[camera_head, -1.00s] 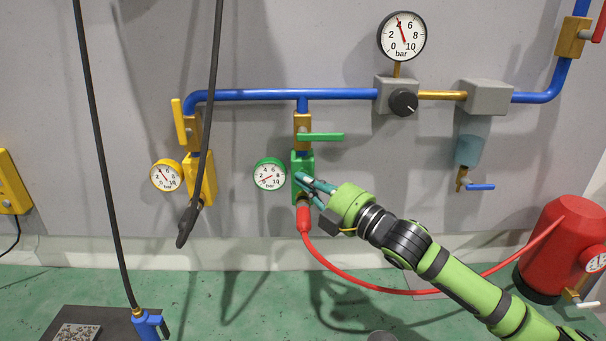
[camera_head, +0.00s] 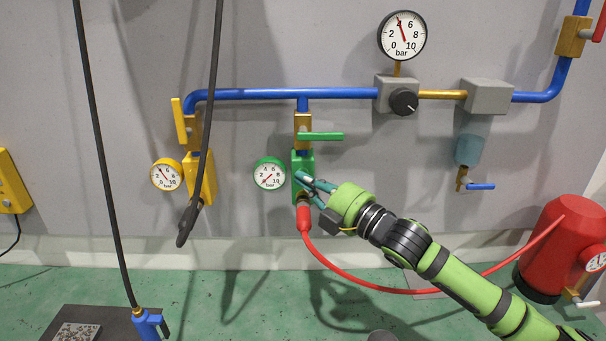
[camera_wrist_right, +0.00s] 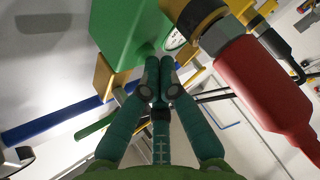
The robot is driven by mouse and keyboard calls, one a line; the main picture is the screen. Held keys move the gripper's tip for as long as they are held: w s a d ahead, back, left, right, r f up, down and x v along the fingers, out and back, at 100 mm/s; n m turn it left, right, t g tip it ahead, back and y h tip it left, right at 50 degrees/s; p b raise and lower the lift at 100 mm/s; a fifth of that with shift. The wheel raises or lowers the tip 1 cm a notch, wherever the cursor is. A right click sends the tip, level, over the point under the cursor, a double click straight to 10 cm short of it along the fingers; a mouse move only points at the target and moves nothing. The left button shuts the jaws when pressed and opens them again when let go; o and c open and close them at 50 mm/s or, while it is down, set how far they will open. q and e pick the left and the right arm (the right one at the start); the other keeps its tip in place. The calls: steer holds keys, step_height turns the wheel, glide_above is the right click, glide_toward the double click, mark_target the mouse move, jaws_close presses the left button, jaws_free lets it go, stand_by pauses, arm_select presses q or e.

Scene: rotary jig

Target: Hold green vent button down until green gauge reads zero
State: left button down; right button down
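The green block (camera_head: 308,160) hangs on the wall below a brass valve with a green lever (camera_head: 322,136). The green gauge (camera_head: 270,174) is on its left; its red needle points lower left, close to the 0 mark. My right gripper (camera_head: 301,179) is shut and empty, with its fingertips at the front of the green block. In the right wrist view, the two teal fingertips (camera_wrist_right: 159,68) are together just below the green block (camera_wrist_right: 125,30). The vent button is hidden behind the fingertips; I cannot tell how far it is pressed. My left gripper is out of view.
A red hose (camera_head: 340,270) plugs in under the green block and runs to a red tank (camera_head: 560,235). A black hose (camera_head: 214,80) hangs near the yellow gauge (camera_head: 167,175). The large gauge (camera_head: 402,36) above reads about 4.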

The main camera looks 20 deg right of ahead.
stand_by(0.5)
steer(key=shift+s+a, duration=0.15)
steer(key=shift+s, duration=0.6)
steer(key=shift+s+a+f, duration=0.1)
steer(key=shift+s+a, duration=0.1)
steer(key=shift+s, duration=0.25)
steer(key=shift+s+a, duration=0.3)
steer(key=shift+s, duration=0.7)
steer(key=shift+s+a, duration=0.25)
steer(key=shift+s, duration=0.7)
